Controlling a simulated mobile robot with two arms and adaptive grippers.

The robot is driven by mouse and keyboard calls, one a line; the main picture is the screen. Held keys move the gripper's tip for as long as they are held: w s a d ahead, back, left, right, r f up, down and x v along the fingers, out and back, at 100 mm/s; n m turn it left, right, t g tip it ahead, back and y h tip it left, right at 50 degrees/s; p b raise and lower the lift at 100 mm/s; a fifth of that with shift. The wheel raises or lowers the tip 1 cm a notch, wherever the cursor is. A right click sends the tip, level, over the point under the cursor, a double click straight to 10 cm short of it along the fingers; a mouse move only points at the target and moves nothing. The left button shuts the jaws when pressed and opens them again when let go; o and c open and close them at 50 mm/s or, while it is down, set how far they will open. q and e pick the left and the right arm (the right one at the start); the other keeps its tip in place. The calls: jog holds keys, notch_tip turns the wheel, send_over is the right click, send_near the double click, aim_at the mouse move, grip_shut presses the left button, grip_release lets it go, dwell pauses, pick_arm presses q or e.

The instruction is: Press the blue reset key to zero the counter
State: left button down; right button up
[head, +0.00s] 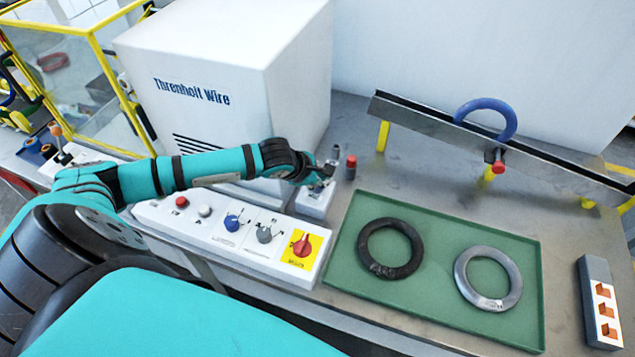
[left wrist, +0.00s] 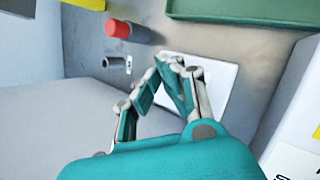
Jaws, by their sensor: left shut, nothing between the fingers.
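My left gripper (head: 327,176) is shut and empty, reaching in over a small white box (head: 312,205) behind the right end of the control panel. In the left wrist view, the closed fingertips (left wrist: 172,63) are in front of the white box (left wrist: 222,80) and cover part of its top. I cannot tell whether they touch it. No blue reset key can be made out on the box; the fingers may hide it. My right gripper is not in view.
The control panel (head: 265,255) has red and white buttons, a blue knob (head: 232,222), a grey knob and a red switch on yellow. A red-capped cylinder (head: 351,167) stands close to the gripper. A green tray (head: 433,318) holds a black and a grey ring.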

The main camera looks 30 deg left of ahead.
pick_arm(q)
jog(key=shift+f+b, duration=0.35)
dwell(0.3)
jog(key=shift+r, duration=0.1)
jog(key=shift+r+p, duration=0.35)
jog(key=shift+r, duration=0.5)
jog(key=shift+r+p, duration=1.25)
jog(key=shift+r, duration=1.3)
jog(key=shift+f, duration=0.1)
